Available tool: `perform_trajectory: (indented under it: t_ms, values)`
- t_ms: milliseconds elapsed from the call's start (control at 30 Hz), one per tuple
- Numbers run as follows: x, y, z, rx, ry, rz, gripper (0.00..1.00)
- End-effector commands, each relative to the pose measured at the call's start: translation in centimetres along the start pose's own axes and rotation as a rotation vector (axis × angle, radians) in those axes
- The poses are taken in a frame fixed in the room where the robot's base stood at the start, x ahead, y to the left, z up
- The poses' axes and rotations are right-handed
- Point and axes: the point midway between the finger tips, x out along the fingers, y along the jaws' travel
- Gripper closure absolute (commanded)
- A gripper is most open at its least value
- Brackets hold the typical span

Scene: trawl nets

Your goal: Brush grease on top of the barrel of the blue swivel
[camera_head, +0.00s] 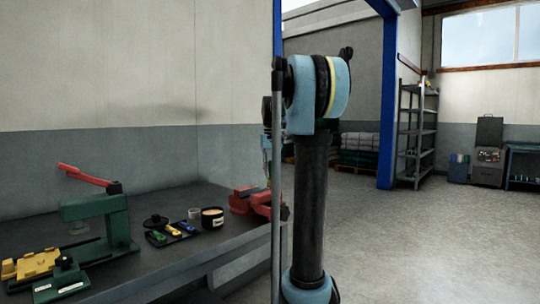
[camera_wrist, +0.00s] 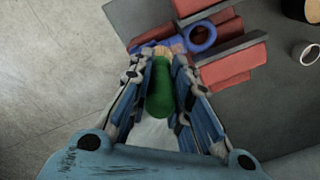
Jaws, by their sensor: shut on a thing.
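My gripper (camera_wrist: 160,65) is shut on the green handle of a brush (camera_wrist: 160,92) in the wrist view. The brush's tan tip (camera_wrist: 160,50) lies over or against the blue swivel; contact is hard to tell. The swivel (camera_wrist: 202,35) is held in a red-jawed vise (camera_wrist: 232,66), its round eye to the right and its body running left, partly behind the brush tip and fingers. In the head view the vise (camera_head: 246,202) stands at the bench's right end. My arm hides most of the gripper there, and the swivel cannot be made out.
An open tin of pale grease (camera_head: 212,217) stands left of the vise, beside a dark tray (camera_head: 176,234) with small coloured parts. A green press (camera_head: 98,220) with a red lever and yellow blocks (camera_head: 38,264) occupy the bench's left. Open floor (camera_head: 420,240) lies right.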

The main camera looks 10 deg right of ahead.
Motion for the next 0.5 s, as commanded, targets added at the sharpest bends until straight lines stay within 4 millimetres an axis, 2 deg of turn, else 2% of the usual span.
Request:
perform_trajectory:
  t_ms: [100,167,500]
  values:
    - [-0.1,0.0,-0.1,-0.004,0.000,0.000,1.00]
    - [-1.6,-0.2,0.0,-0.007,0.000,0.000,1.00]
    - [-4.5,-1.2,0.0,-0.020,0.000,0.000,1.00]
